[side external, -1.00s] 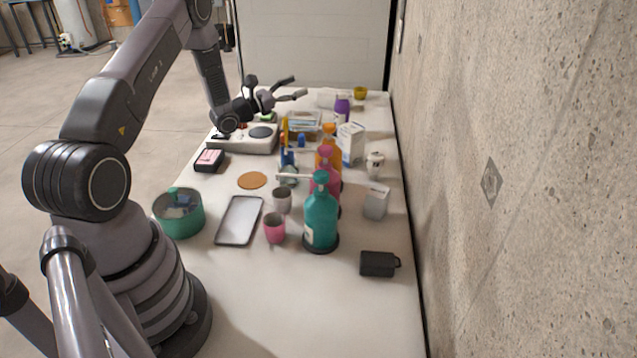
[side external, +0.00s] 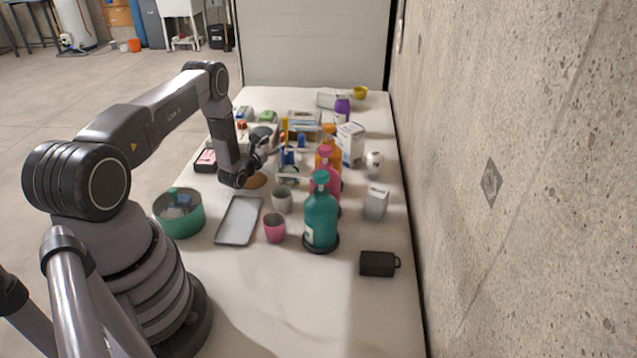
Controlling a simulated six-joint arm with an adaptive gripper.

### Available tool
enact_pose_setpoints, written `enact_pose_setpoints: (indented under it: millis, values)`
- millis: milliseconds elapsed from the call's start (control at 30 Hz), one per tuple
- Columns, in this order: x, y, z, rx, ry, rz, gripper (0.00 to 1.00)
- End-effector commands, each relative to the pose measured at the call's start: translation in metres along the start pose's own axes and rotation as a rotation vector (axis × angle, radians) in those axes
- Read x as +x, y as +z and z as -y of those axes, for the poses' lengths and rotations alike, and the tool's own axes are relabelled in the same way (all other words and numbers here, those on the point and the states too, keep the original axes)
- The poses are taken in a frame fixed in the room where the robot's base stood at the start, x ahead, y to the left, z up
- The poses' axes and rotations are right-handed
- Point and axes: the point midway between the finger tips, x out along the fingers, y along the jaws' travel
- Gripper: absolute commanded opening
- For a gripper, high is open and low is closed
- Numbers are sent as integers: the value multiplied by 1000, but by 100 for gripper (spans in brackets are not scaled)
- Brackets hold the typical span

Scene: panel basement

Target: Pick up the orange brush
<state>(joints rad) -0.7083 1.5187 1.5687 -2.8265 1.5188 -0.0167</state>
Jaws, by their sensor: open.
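A thin upright yellow-orange thing (side external: 284,125) stands near the middle of the table, by small blue items (side external: 288,157). It may be the orange brush, but it is too small to tell. My gripper (side external: 279,146) is open, low over the table and pointing right. Its fingers are close beside the yellow-orange thing and the blue items. I cannot tell whether they touch. Nothing shows clearly between the fingers. My wrist partly hides a round brown coaster (side external: 256,181).
Teal (side external: 320,215), pink (side external: 325,178) and orange (side external: 328,150) pump bottles stand right of my gripper. A grey cup (side external: 282,201), pink cup (side external: 274,229), tray (side external: 238,222) and green pot (side external: 180,217) are nearer. The table's front is mostly clear, apart from a black box (side external: 378,264).

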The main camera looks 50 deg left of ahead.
Motion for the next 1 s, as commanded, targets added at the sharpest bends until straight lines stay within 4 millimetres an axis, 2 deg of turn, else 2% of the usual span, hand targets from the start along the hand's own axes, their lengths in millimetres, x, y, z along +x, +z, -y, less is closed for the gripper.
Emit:
enact_pose_setpoints:
  millis: [133,300,600,1000]
  values:
    - [26,1,1,1,-3,4,61]
    - [47,0,1,1,-1,2,61]
    - [51,0,0,-1,-1,0,61]
    - [51,0,0,0,-1,0,9]
